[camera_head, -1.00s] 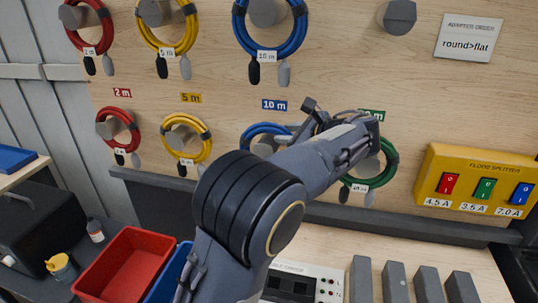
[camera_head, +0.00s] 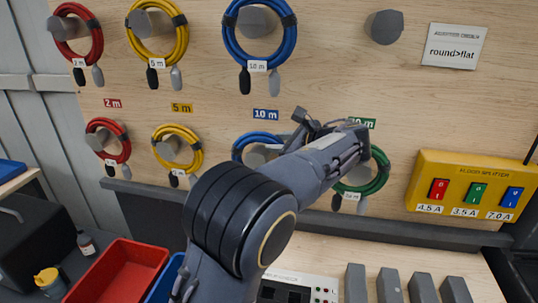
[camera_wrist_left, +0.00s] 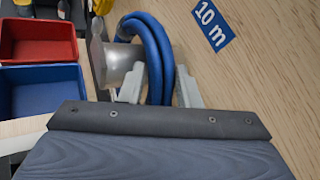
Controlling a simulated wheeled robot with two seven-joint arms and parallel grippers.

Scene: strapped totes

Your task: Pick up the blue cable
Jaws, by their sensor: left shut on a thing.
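The lower blue cable (camera_head: 252,143) is a coil hanging on a grey peg on the wooden board, below the blue 10 m label (camera_head: 265,115). My left arm hides much of it in the head view. My left gripper (camera_head: 290,140) is at the right side of this coil. In the left wrist view, the two pale fingers of my left gripper (camera_wrist_left: 158,90) are shut on the blue cable (camera_wrist_left: 152,45), one on each side of its strands. The coil still loops around the peg (camera_wrist_left: 120,62). Another blue cable (camera_head: 231,40) hangs on a peg above. My right gripper is not in view.
Red (camera_head: 124,150), yellow (camera_head: 160,155) and green (camera_head: 378,178) coils hang beside it. A yellow splitter box (camera_head: 465,168) is at the right. A red bin (camera_head: 120,265) and a blue bin (camera_head: 165,280) stand below. An upper right peg (camera_head: 384,27) is empty.

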